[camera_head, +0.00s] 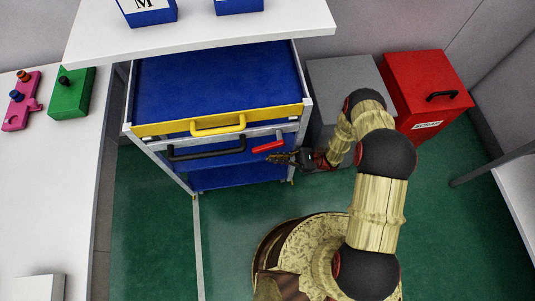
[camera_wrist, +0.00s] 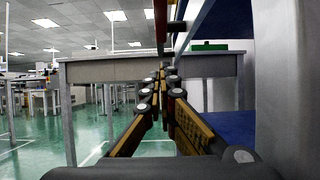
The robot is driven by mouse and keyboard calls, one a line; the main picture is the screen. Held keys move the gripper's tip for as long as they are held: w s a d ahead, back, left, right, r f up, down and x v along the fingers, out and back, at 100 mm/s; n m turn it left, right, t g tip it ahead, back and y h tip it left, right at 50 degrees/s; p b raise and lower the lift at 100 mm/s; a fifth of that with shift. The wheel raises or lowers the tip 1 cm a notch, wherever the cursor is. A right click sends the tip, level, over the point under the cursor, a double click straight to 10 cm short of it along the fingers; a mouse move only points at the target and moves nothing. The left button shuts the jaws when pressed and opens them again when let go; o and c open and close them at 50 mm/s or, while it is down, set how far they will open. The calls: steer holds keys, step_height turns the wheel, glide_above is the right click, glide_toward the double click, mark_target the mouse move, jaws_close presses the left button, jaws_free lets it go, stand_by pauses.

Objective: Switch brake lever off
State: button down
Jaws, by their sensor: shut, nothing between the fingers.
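A short red lever (camera_head: 268,146) sticks out at the front right of a blue and grey drawer cart (camera_head: 130,108), below its yellow drawer front. It seems to be the brake lever. My gripper (camera_head: 272,158) is shut and empty, just below and beside the red lever; I cannot tell whether they touch. In the wrist view my gripper's fingers (camera_wrist: 162,68) meet at their tips, and a red bar (camera_wrist: 160,20), likely the lever, shows above them.
The cart has a yellow handle (camera_head: 218,125) and a black handle (camera_head: 206,149). A grey box (camera_head: 335,72) and a red bin (camera_head: 425,88) stand right of it. White tables (camera_head: 60,185) lie left and above. Green floor (camera_head: 150,235) is open in front.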

steer(key=shift+s+a+r+b, duration=0.15)
steer(key=shift+a+r, duration=0.3)
steer(key=shift+r, duration=0.3)
steer(key=shift+s+a+r+b, duration=0.1)
steer(key=shift+a+r+b, duration=0.1)
steer(key=shift+a+r, duration=0.4)
steer(key=shift+s+a+r+b, duration=0.15)
steer(key=shift+a+r, duration=0.1)
steer(key=shift+r, duration=0.65)
steer(key=shift+w, duration=0.1)
